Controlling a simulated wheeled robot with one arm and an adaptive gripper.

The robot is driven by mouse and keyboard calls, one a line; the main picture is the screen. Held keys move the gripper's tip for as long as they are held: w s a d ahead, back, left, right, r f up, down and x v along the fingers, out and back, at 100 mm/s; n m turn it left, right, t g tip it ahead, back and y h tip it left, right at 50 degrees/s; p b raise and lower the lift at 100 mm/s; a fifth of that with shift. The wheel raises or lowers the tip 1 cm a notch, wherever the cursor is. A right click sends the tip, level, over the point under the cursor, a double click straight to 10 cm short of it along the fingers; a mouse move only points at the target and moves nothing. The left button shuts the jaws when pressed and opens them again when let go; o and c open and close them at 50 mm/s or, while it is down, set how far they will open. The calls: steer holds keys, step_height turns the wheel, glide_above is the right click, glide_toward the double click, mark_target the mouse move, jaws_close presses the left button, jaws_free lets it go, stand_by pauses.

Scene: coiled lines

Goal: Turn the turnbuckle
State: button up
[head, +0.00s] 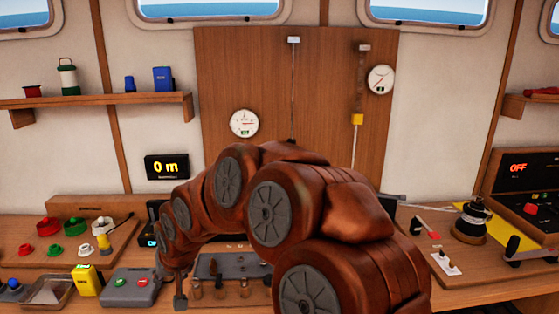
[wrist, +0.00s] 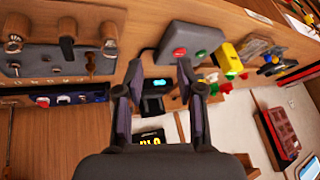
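A thin vertical line (head: 293,90) hangs from a white bracket on the wooden wall panel. Its lower end runs down behind my arm, with a small dark piece just showing there; I cannot tell whether that is the turnbuckle. A second line carries a yellow block (head: 357,119) to its right, and its lower part is also hidden. No turnbuckle is clearly visible in either view. My gripper (wrist: 160,68) is open and empty in the wrist view, its fingers apart over the desk area, away from both lines.
A grey button box (head: 132,287) and a yellow block (head: 87,280) stand on the desk at left. A dark panel with several knobs (wrist: 60,50) lies left of the fingers in the wrist view. A winch drum (head: 471,222) stands at right. My arm covers the middle.

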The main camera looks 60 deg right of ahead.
steer(key=w+d+r+m+t+h+p, duration=0.15)
steer(key=w+d, duration=0.25)
steer(key=d, duration=0.4)
steer(key=w+d+r+m+t+h, duration=0.1)
steer(key=w+d+r+m+t, duration=0.2)
steer(key=d, duration=0.4)
steer(key=s+d+r+m+t+h+p, duration=0.1)
steer(key=s+d+r+m+h, duration=0.15)
steer(key=d, duration=0.85)
steer(key=s+d+r+m+t+h+p, duration=0.1)
steer(key=s+d+m+h, duration=0.2)
steer(key=d, duration=0.8)
steer(key=s+d+r+m+t+h, duration=0.1)
steer(key=s+d+r+m+h, duration=0.15)
steer(key=d, duration=0.85)
steer(key=shift+m, duration=0.35)
steer(key=shift+p+x, duration=1.85)
steer(key=shift+x, duration=1.95)
steer(key=shift+w+a, duration=0.1)
steer(key=shift+a, duration=0.05)
steer(key=shift+c, duration=0.3)
steer(key=shift+h, duration=0.25)
jaws_close()
